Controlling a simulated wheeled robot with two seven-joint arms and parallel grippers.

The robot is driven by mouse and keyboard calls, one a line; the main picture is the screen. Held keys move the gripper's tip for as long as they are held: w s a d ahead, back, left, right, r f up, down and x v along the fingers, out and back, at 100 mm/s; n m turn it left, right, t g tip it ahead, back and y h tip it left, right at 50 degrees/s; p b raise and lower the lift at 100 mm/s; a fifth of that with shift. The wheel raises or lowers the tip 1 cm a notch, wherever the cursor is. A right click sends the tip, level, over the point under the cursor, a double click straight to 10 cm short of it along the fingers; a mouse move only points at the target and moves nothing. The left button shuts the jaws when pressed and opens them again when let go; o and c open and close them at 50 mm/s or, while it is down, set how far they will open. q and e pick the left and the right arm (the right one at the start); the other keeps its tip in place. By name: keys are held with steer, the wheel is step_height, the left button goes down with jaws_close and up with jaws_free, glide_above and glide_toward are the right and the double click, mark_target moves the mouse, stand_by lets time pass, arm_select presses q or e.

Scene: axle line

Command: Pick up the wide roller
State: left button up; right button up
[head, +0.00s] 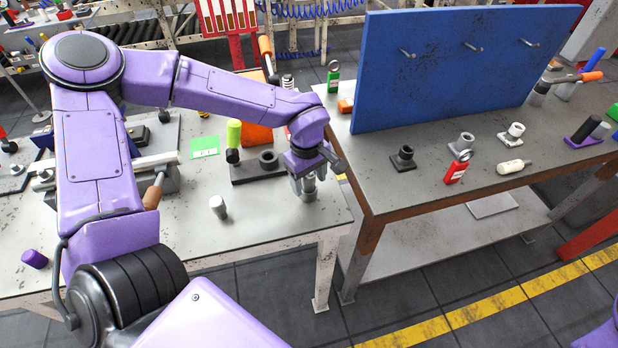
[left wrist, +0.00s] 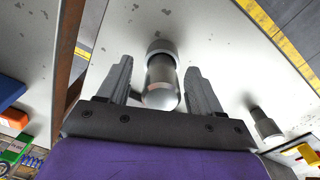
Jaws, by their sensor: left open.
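A grey metal roller (left wrist: 162,78) with a broader collar at its far end stands between my left fingers in the left wrist view. It seems to be the wide roller; in the head view it is mostly hidden by the gripper. My left gripper (head: 305,188) is over the near right corner of the left table, pointing down. In the left wrist view, my left gripper (left wrist: 158,70) is open, with a finger on each side of the roller and gaps visible. A slimmer grey roller (head: 218,206) stands apart to the left. My right gripper is not in view.
A dark block with a ring (head: 268,160) and a yellow-green-handled tool (head: 233,136) are just left of the gripper. A second table (head: 420,190) with a blue pegboard (head: 460,75) stands to the right. The left table's front right is mostly clear.

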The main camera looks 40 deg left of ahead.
arm_select(q)
steer(key=shift+s+r, duration=0.1)
steer(key=shift+s, duration=0.1)
steer(key=shift+c, duration=0.6)
steer(key=c, duration=0.5)
jaws_close()
steer(key=shift+w+r, duration=0.1)
